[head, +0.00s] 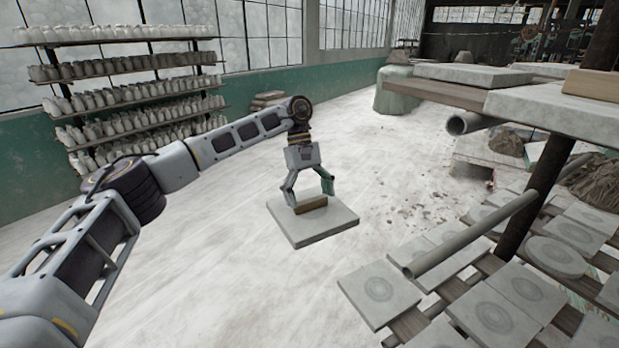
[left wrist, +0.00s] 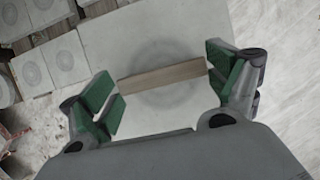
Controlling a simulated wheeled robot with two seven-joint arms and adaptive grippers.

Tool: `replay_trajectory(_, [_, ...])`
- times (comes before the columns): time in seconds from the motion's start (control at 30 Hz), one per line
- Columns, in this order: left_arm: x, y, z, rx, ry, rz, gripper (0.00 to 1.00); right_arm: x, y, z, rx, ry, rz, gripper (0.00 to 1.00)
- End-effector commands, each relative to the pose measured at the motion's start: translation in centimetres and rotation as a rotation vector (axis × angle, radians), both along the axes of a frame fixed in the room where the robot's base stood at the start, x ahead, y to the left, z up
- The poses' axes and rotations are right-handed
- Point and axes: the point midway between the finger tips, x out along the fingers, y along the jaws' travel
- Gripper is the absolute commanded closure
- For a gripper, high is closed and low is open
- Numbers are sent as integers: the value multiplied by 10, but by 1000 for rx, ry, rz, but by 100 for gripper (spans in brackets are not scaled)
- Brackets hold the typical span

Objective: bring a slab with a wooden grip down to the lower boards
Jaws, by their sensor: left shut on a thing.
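A pale square slab (head: 327,225) with a wooden grip (head: 312,204) on its top hangs level above the floor in the head view. My left gripper (head: 310,200) is shut on the wooden grip. In the left wrist view the slab (left wrist: 165,40) fills the middle, and the brown grip (left wrist: 162,77) lies between the green pads of my left gripper (left wrist: 165,85). The lower boards (head: 408,322) are at the lower right in the head view, to the right of the held slab and apart from it. My right gripper is not in view.
Several slabs with round marks (head: 379,289) lie on the lower boards. A grey pipe (head: 470,235) crosses above them. An upper shelf (head: 445,92) with slabs overhangs at right. A rack of pale pots (head: 130,75) stands at left. The middle floor (head: 215,270) is clear.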

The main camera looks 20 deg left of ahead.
Motion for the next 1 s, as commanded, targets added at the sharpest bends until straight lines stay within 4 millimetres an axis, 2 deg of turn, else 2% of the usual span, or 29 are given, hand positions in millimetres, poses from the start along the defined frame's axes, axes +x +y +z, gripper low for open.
replay_trajectory(0.47, [-28,-8,-88,-2,-1,-370,40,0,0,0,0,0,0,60])
replay_trajectory(0.8, [-60,-13,-155,-2,0,-659,40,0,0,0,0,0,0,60])
replay_trajectory(1.0, [-77,-15,-183,-1,0,-787,40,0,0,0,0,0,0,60])
